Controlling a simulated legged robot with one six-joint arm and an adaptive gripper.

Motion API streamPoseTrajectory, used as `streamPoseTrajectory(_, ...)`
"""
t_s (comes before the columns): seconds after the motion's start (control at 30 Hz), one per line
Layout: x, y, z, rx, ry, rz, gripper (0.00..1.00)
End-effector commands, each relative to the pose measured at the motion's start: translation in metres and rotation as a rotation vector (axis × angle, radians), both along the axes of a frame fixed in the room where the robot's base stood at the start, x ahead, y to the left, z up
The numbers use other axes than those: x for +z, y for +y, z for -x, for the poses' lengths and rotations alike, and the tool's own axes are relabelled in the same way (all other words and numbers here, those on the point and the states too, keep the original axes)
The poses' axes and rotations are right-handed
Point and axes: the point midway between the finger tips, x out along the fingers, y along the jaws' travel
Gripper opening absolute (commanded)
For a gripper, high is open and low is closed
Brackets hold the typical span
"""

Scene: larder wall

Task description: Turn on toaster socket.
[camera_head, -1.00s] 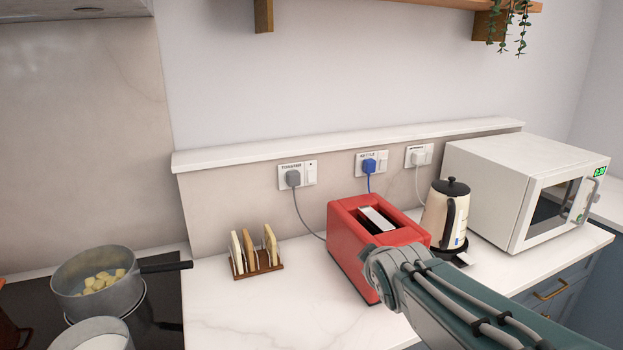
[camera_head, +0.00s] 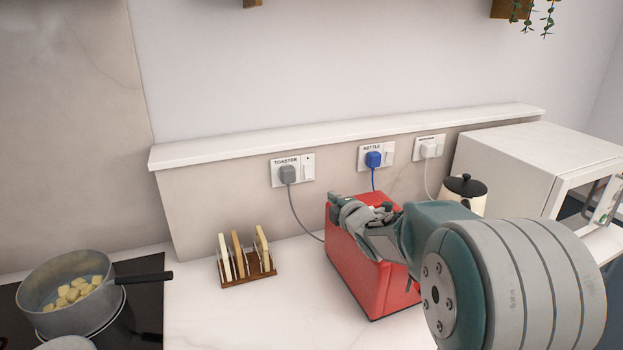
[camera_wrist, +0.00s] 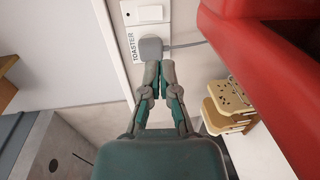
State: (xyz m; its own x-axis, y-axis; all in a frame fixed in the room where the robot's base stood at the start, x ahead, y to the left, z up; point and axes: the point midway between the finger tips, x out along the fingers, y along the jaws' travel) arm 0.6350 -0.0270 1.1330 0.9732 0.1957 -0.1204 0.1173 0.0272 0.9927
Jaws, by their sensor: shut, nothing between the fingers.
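The toaster socket (camera_head: 293,170) is a white wall plate labelled TOASTER, with a grey plug (camera_head: 287,174) in its left part and a white rocker switch (camera_head: 308,171) on its right. In the wrist view the socket plate (camera_wrist: 122,42) is turned sideways, with the plug (camera_wrist: 151,48) just beyond my fingertips and the switch (camera_wrist: 152,13) past the plug. My gripper (camera_head: 340,201) is shut and empty; in the wrist view its fingertips (camera_wrist: 158,66) point at the plug. In the head view it is over the red toaster (camera_head: 365,275), right of and below the socket. I cannot tell whether the fingertips touch the plug.
A kettle socket (camera_head: 376,155) with a blue plug and a third socket (camera_head: 429,148) are to the right. A toast rack (camera_head: 248,279) stands left of the toaster. A kettle (camera_head: 463,187) and microwave (camera_head: 515,170) are at right, a pan (camera_head: 70,310) at left.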

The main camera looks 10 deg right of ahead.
Motion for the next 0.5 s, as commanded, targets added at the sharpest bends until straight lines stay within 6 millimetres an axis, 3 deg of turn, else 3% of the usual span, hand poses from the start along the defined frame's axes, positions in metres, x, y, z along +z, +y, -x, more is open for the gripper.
streamPoseTrajectory(0.27, -0.001, 0.001, -0.005, -0.001, 0.003, -0.002, 0.00)
streamPoseTrajectory(0.5, -0.007, 0.008, -0.042, -0.001, 0.004, -0.003, 0.00)
